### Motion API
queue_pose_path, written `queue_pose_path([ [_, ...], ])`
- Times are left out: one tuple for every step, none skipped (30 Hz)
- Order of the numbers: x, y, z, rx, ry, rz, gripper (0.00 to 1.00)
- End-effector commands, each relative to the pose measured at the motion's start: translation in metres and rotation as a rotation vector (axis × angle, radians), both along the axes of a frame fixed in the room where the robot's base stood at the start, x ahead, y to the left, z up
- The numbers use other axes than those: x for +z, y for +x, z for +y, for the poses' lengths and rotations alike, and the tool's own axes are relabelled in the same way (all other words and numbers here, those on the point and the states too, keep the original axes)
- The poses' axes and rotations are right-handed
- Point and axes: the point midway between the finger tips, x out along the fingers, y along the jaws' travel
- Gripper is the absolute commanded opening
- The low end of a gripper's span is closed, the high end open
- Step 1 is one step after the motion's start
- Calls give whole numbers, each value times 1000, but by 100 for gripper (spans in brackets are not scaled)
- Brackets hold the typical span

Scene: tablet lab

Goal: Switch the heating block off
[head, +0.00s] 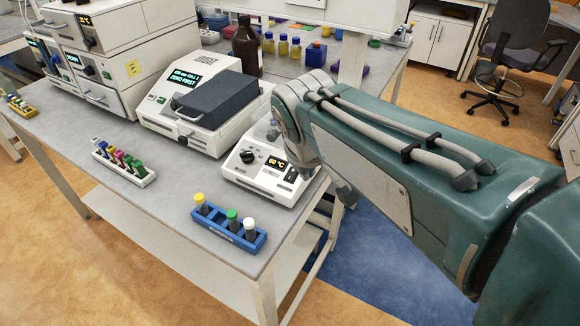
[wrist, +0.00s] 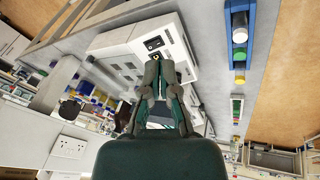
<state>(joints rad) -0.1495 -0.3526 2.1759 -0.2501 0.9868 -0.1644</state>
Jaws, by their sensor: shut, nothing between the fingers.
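The heating block (head: 262,186) is a white box at the bench's right front corner. Its sloped front carries a black knob (head: 247,157), a lit orange display (head: 278,163) reading about 60 °C, and a small black switch (head: 291,174) at the right. In the wrist view the heating block (wrist: 174,38) lies beyond my fingertips, with the dark switch (wrist: 153,43) just above them. My gripper (wrist: 157,66) is shut and empty, its tips in front of the panel; I cannot tell whether they touch it. In the head view my arm hides the gripper and the block's right rear.
A blue rack (head: 228,226) with capped tubes stands in front of the block. A white instrument (head: 198,115) with a dark lid stands behind and left. A white tube rack (head: 125,165) lies farther left. Bare bench separates the racks.

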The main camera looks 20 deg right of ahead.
Motion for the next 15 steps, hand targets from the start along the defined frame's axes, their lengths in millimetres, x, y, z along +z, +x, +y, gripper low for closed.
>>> queue_pose_path([
  [0,13,4,36,-31,18,0],
  [0,20,6,57,-52,26,0],
  [0,30,9,86,-79,37,0],
  [-1,37,11,106,-100,48,0],
  [-1,44,13,127,-119,55,0],
  [-2,54,17,155,-147,66,0],
  [-2,60,19,174,-166,74,0],
  [-3,67,22,194,-185,80,0],
  [-4,75,25,217,-208,89,0],
  [-5,80,27,232,-223,97,0],
  [-5,85,29,246,-237,102,0],
  [-6,90,31,264,-254,108,0],
  [-7,94,33,274,-265,111,0],
  [-8,97,34,283,-273,115,0],
  [-8,100,35,291,-282,117,0],
])
